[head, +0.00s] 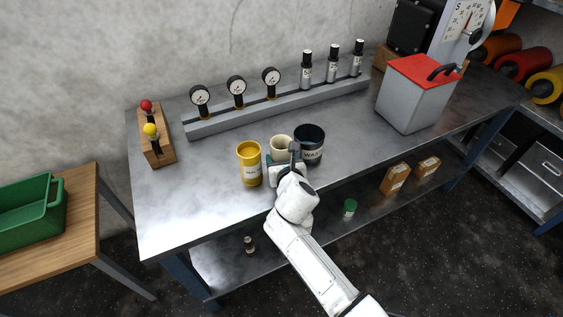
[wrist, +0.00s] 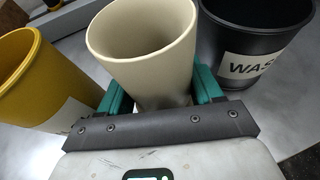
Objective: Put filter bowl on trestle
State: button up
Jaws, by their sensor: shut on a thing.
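A cream cup-shaped bowl (head: 281,146), which I take for the filter bowl, is upright on or just above the metal bench; I cannot tell which. It fills the middle of the wrist view (wrist: 145,45), open end up, and looks empty. My gripper (wrist: 160,90) is shut on it, with a green-padded finger on each side. In the head view my gripper (head: 285,166) covers its lower front. A wooden-topped table (head: 80,235) with dark legs, which I take for the trestle, stands at the left, apart from the bench.
A yellow canister (head: 249,166) stands close left of the bowl and a black WAS-labelled bin (head: 310,146) close right. A gauge rail (head: 270,112) runs behind. A lever block (head: 157,148) sits at the bench's left end. A green crate (head: 30,208) takes the wooden table's left part.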

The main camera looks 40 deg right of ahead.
dwell(0.3)
jog(key=shift+f, duration=0.2)
jog(key=o, duration=1.2)
